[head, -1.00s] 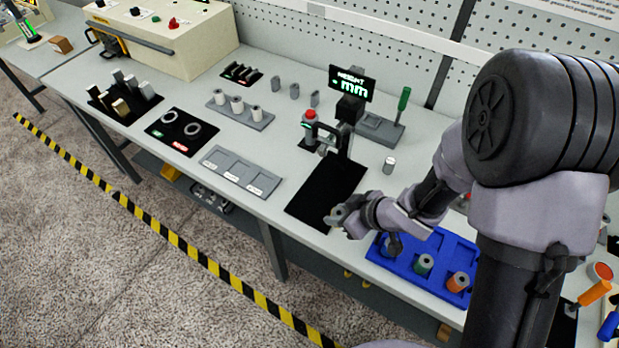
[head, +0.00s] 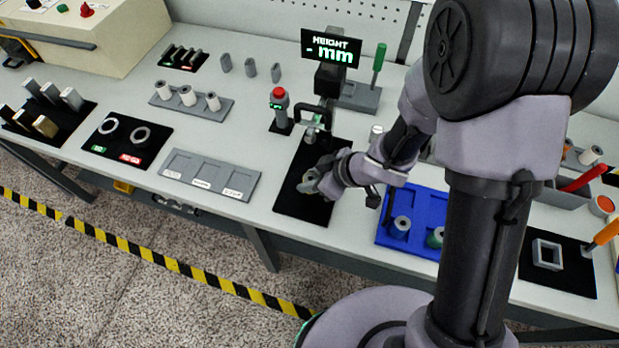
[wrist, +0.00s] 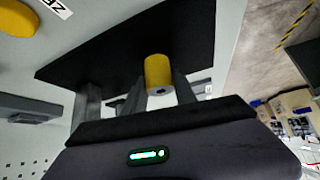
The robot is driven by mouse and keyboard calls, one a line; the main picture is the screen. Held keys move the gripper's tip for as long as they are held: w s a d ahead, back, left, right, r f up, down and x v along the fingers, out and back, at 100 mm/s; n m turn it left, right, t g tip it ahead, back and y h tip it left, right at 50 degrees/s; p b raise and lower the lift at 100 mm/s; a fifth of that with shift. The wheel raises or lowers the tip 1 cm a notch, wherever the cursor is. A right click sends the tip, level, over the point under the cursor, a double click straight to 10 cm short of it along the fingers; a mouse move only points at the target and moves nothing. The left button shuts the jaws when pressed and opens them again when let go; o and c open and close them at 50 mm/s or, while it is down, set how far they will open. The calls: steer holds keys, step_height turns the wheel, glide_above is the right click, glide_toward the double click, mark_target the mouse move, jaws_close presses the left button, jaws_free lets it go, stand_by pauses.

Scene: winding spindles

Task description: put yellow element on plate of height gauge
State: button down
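A yellow element (wrist: 158,72), a short cylinder with a hole in its near end, shows between the grey fingers of my gripper (wrist: 160,92) in the wrist view. The fingers look closed on its sides. In the head view my gripper (head: 311,182) is low over the black mat (head: 302,207) in front of the height gauge; the yellow element cannot be made out there. The height gauge (head: 326,78) has a display reading "HEIGHT - mm" and a probe arm (head: 313,118) reaching forward, just behind my gripper. Its plate is hard to make out.
A device with a red button (head: 279,100) stands left of the probe. A blue tray (head: 390,240) with spindles lies right of my gripper, a grey sectioned tray (head: 212,176) left. A yellow round part (wrist: 15,18) beside a label shows in the wrist view.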

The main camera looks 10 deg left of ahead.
steer(key=c, duration=1)
jaws_free()
steer(key=shift+a, duration=0.1)
